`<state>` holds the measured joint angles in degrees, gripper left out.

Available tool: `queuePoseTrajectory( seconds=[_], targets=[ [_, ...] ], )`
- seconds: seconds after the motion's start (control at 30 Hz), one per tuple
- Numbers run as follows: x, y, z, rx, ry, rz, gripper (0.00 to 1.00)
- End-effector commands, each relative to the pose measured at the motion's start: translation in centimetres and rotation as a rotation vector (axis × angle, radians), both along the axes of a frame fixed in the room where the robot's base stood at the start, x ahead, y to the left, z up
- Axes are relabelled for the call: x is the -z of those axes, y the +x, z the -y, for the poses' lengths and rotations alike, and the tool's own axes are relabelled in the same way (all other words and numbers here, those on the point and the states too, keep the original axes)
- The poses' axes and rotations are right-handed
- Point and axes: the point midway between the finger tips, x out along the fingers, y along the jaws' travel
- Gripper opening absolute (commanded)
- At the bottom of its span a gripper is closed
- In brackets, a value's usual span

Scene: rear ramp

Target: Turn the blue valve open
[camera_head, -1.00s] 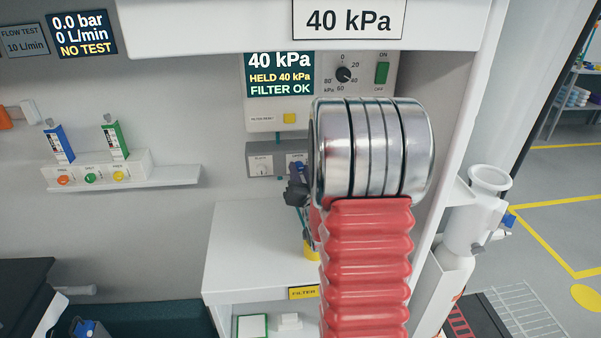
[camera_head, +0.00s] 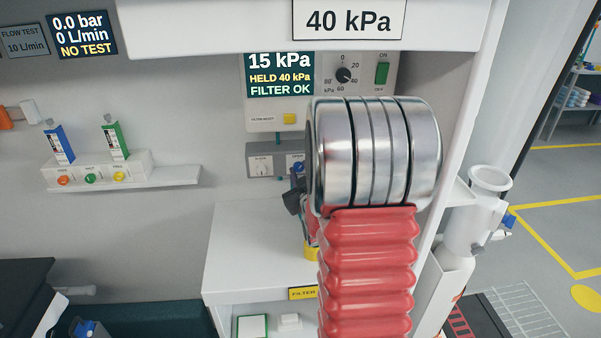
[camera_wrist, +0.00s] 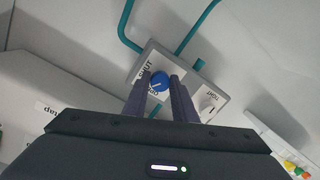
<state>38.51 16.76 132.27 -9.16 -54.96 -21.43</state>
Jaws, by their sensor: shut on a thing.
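The blue valve (camera_wrist: 159,81) is a small round knob with a white mark, on a light plate with lettering that appears to read SHUT and OPEN. My gripper (camera_wrist: 160,88) has its two dark fingers on either side of the knob and is shut on it. The mark seems to point toward the lower lettering, but it is small. In the head view the blue valve (camera_head: 299,167) shows only in part beside my arm, and my gripper is mostly hidden behind my wrist and red sleeve.
The suction panel display (camera_head: 279,75) reads 15 kPa, HELD 40 kPa, FILTER OK. A second, white knob (camera_wrist: 208,106) sits beside the valve on the plate. Teal tubes (camera_wrist: 196,30) run along the wall. A white shelf (camera_head: 255,240) stands below.

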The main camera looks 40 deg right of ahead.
Motion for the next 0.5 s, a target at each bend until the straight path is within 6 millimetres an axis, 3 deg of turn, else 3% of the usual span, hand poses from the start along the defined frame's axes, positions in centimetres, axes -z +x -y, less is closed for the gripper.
queuePoseTrajectory(
  seconds=[0.5],
  targets=[
    [-0.05,0.16,-0.3,-0.005,-0.369,-0.253,0.02]
  ],
)
